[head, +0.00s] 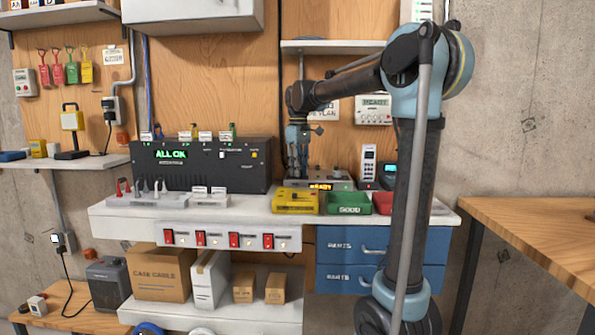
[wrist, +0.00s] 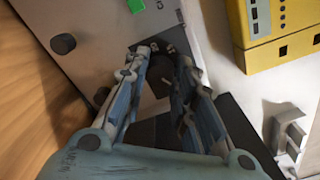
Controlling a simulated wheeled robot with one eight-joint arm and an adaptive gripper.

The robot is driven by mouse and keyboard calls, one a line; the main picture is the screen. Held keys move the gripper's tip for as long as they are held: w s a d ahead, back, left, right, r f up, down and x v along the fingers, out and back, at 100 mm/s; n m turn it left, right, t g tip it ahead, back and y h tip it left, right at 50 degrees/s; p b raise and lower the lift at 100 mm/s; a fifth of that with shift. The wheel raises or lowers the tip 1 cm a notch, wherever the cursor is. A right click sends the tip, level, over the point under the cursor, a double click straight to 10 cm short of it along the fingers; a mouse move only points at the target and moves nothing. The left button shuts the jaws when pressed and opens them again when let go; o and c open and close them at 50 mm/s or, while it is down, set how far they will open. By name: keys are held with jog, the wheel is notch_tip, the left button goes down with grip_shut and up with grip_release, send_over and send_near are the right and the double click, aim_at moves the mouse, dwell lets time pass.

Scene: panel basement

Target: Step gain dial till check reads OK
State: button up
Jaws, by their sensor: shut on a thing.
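My gripper (head: 297,172) reaches down to the back of the bench, at a grey instrument (head: 335,184) with an amber display that seems to read READY. In the wrist view, my gripper's fingers (wrist: 164,62) are closed around a dark round dial (wrist: 157,82) on a light grey panel (wrist: 95,32). The fingers hide the dial's sides, and I cannot read its marks or setting. The panel also carries a small green piece (wrist: 135,6) and a black round part (wrist: 63,43). A black box (head: 225,176) to the left shows green ALL OK text.
A yellow device (head: 296,201), a green GOOD tray (head: 347,203) and a red tray (head: 383,203) stand along the bench front (head: 262,217). A handset-like device (head: 368,162) stands behind. Red switches (head: 234,240) line the strip below. A wooden table (head: 540,225) is at right.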

jog(key=shift+w+d+n, duration=0.1)
jog(key=shift+n, duration=1.9)
jog(key=o, duration=1.1)
jog(key=shift+r, duration=0.15)
jog(key=shift+r, duration=3.6)
